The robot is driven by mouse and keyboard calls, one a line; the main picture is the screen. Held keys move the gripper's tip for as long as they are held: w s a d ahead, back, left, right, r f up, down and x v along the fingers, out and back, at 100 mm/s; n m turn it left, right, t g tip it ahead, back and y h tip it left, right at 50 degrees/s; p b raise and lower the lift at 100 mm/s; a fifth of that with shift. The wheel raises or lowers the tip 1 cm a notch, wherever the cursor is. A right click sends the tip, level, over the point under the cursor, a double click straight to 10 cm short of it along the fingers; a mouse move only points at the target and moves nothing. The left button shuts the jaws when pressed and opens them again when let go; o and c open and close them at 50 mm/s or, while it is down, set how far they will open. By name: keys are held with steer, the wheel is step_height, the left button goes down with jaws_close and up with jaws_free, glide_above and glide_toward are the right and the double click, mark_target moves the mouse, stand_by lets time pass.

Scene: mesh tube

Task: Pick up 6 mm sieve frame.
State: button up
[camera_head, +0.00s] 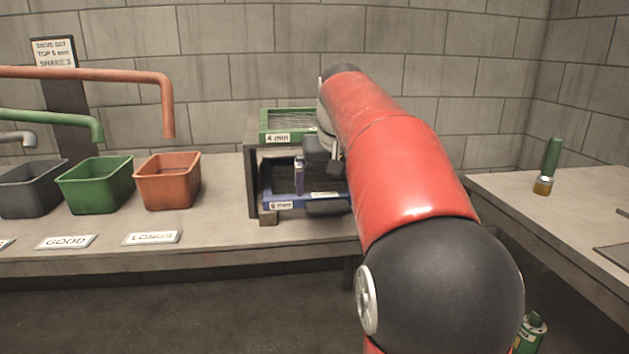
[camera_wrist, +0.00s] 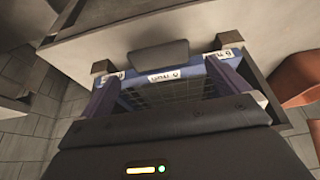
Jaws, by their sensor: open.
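The 6 mm sieve frame is a blue frame with dark mesh (camera_head: 280,203), in the lower bay of a grey rack in the head view. Its white front label seems to read 6 mm, though it is small. In the wrist view the blue frame (camera_wrist: 210,73) and its label appear upside down.
A green 4 mm sieve (camera_head: 290,124) sits on top of the rack (camera_head: 253,180). Dark, green (camera_head: 95,186) and orange (camera_head: 167,182) bins stand left under pipes. A green-handled tool (camera_head: 550,165) stands on the right bench. My red arm hides the rack's right side.

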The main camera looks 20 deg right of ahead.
mark_target(328, 206)
steer(key=x, duration=0.6)
steer(key=shift+d+r+b, duration=0.1)
steer(key=shift+b, duration=0.3)
steer(key=shift+w+r, duration=0.1)
steer(key=shift+r, duration=0.05)
steer(key=c, duration=1.1)
